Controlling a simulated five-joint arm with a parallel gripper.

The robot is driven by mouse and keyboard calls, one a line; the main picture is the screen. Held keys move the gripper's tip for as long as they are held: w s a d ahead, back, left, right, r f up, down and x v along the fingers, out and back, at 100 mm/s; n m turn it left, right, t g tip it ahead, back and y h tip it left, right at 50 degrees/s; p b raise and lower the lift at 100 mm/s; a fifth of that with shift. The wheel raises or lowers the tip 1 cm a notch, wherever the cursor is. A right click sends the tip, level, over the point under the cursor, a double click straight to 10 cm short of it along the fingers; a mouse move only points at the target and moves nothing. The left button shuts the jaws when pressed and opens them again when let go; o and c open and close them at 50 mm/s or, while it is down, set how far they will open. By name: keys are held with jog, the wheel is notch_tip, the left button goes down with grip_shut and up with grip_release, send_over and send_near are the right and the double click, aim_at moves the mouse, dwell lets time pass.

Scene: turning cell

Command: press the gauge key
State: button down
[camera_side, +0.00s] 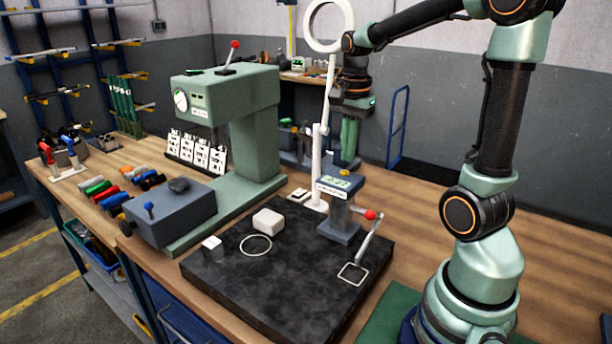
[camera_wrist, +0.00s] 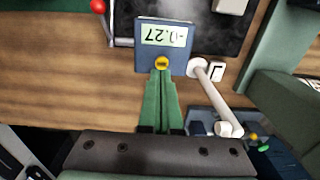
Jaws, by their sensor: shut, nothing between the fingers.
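The gauge (camera_side: 333,187) stands at the back of a dark stone plate and has a lit display on top. In the wrist view the gauge (camera_wrist: 151,45) shows upside down and its display reads -0.27. Its key is a small yellow button (camera_wrist: 162,62) at the edge below the display; it also shows in the side view (camera_side: 344,172). My gripper (camera_wrist: 162,78) has its green fingers together and empty, with the tips just short of the key in the picture. In the side view my gripper (camera_side: 348,150) points down just above the key; contact cannot be told.
A white lamp post (camera_side: 325,130) rises close beside the gauge. A red-knobbed lever (camera_side: 370,216) stands at its front right. The dark plate (camera_side: 270,290) carries pale blocks and a ring outline. A green press (camera_side: 250,130) stands to the left.

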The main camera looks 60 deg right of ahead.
aim_at(346, 172)
jog(key=shift+w+f, duration=0.1)
jog(key=shift+f, duration=1.2)
jog(key=shift+f, duration=0.95)
notch_tip(346, 172, up, 15)
jog(key=shift+d, duration=0.2)
jog(key=s+a+f+n+t, duration=0.1)
jog(key=a+f+n, duration=0.3)
jog(key=a+n, duration=0.4)
jog(key=s+a+f+n+t, duration=0.1)
jog(key=a+f+n+t, duration=0.3)
jog(key=a+n, duration=0.5)
jog(key=shift+s+n, duration=0.25)
jog(key=shift+n, duration=0.25)
